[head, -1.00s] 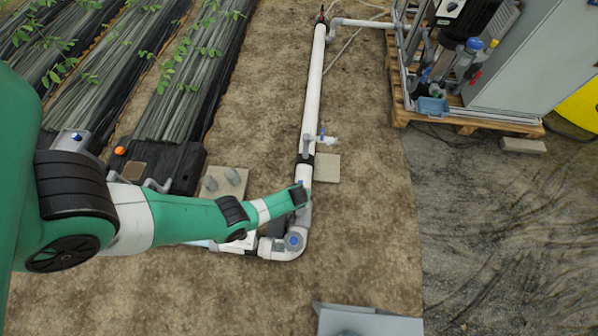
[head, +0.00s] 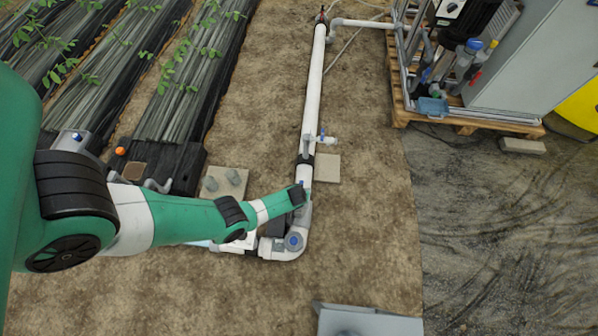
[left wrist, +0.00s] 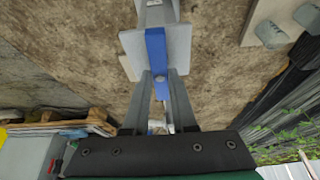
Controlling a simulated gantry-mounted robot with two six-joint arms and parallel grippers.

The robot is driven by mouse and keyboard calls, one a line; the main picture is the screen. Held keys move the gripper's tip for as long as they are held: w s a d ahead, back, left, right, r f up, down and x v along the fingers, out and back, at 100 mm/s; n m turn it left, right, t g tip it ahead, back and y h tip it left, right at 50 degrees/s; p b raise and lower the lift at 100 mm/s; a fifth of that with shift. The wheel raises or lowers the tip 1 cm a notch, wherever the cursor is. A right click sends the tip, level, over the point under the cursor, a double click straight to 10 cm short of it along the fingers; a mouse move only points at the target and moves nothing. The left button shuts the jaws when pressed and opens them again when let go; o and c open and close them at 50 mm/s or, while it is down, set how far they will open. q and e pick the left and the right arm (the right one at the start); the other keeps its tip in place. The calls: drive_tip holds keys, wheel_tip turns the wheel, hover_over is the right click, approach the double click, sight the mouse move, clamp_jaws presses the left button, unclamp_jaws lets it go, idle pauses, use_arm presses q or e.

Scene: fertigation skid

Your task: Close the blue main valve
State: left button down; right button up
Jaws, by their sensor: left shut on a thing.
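The blue lever handle (left wrist: 155,48) of the main valve shows at the top middle of the left wrist view, over a pale grey valve body (left wrist: 178,45). My left gripper (left wrist: 161,78) is shut on this handle, with one finger on each side of its lower part. In the head view my left gripper (head: 302,197) is at the white pipe, just above its lower elbow. There, my wrist hides most of the handle and valve. My right gripper is in neither view.
A white vertical pipe (head: 313,90) runs up from the valve, with a small blue-handled side tap (head: 323,138). A round blue-centred fitting (head: 293,241) sits on the elbow below. A grey box (head: 370,322) stands at the bottom. Bare soil lies right of the pipe.

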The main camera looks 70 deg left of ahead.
use_arm(q)
drive_tip(key=m, duration=0.1)
drive_tip(key=m+t+p, duration=0.1)
drive_tip(key=m, duration=0.1)
drive_tip(key=shift+s+a+h, duration=0.1)
drive_tip(key=shift+s+h, duration=0.1)
drive_tip(key=shift+h, duration=0.2)
drive_tip(key=m, duration=0.3)
drive_tip(key=shift+a+t+h, duration=0.1)
drive_tip(key=shift+t+h, duration=0.3)
drive_tip(key=shift+a+m+h, duration=0.1)
drive_tip(key=shift+m+h, duration=0.2)
drive_tip(key=shift+m, duration=0.6)
drive_tip(key=m+h, duration=0.1)
drive_tip(key=m, duration=0.1)
drive_tip(key=m+b, duration=0.1)
drive_tip(key=m, duration=0.1)
drive_tip(key=shift+s+a+m+t+h, duration=0.1)
drive_tip(key=shift+a+m+t+h, duration=0.1)
drive_tip(key=shift+m+t+h, duration=0.15)
drive_tip(key=m+h, duration=0.2)
drive_tip(key=m, duration=0.2)
drive_tip(key=shift+a+m, duration=0.15)
drive_tip(key=shift+m, duration=0.2)
drive_tip(key=c, duration=0.7)
unclamp_jaws()
